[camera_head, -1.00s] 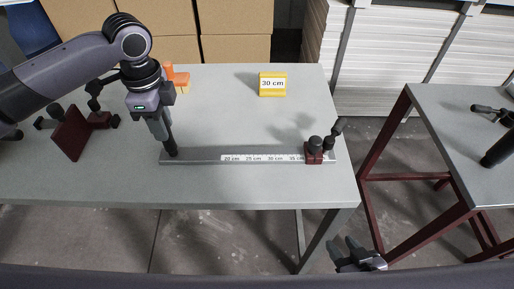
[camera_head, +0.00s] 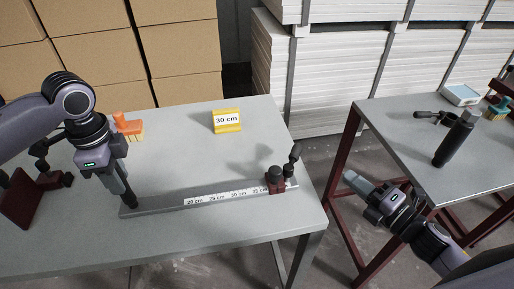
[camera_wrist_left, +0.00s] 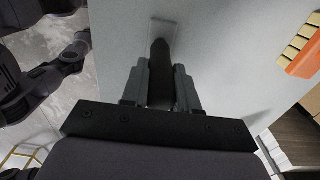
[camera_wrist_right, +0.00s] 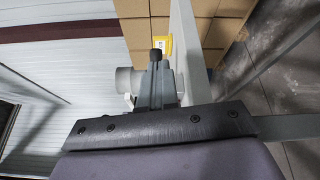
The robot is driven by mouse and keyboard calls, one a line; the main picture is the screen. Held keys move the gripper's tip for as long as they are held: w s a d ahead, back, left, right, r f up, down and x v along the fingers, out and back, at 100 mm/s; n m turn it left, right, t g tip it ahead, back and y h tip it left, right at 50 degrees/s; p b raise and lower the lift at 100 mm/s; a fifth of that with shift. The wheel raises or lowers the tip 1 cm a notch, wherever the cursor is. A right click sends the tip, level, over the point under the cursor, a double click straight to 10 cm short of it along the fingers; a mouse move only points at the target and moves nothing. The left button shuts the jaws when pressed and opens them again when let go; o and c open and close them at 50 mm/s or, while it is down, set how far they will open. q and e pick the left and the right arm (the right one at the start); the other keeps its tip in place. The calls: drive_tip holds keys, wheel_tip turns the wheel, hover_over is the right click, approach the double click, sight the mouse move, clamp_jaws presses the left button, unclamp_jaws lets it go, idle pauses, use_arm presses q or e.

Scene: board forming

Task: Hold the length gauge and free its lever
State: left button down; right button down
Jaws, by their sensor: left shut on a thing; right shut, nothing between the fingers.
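The length gauge (camera_head: 165,207) is a flat grey rail with a white centimetre scale, lying along the front of the grey table. My left gripper (camera_head: 123,192) is shut on the black upright handle at its left end; the left wrist view shows the handle (camera_wrist_left: 160,65) between the fingers. A dark red stop block (camera_head: 277,186) with a black knob sits near the rail's right end. Its black lever (camera_head: 294,155) stands tilted up at the block's right. My right gripper (camera_head: 352,180) is shut and empty, right of the table and apart from the lever.
A yellow "30 cm" sign (camera_head: 227,121) stands at the back of the table (camera_head: 180,155), with an orange brush (camera_head: 128,125) to its left. A dark red fixture (camera_head: 20,200) is at the left. A second table (camera_head: 400,150) holding tools stands right, behind my right arm.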

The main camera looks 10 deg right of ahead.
drive_tip(key=d+r+n+g+y, duration=0.1)
drive_tip(key=r+n+g+y, duration=0.1)
drive_tip(key=n, duration=0.9)
drive_tip(key=w+d+r+n+g+y, duration=0.1)
drive_tip(key=r+n+g, duration=0.3)
drive_tip(key=n, duration=0.7)
drive_tip(key=shift+d+r+g+y, duration=0.3)
drive_tip(key=shift+d+g+y, duration=0.2)
drive_tip(key=shift+d+g, duration=0.4)
drive_tip(key=shift+a, duration=0.15)
approach(294, 159)
drive_tip(key=w+a+f, duration=0.2)
drive_tip(key=w+a, duration=0.1)
drive_tip(key=w, duration=0.2)
drive_tip(key=shift+w+f, duration=0.25)
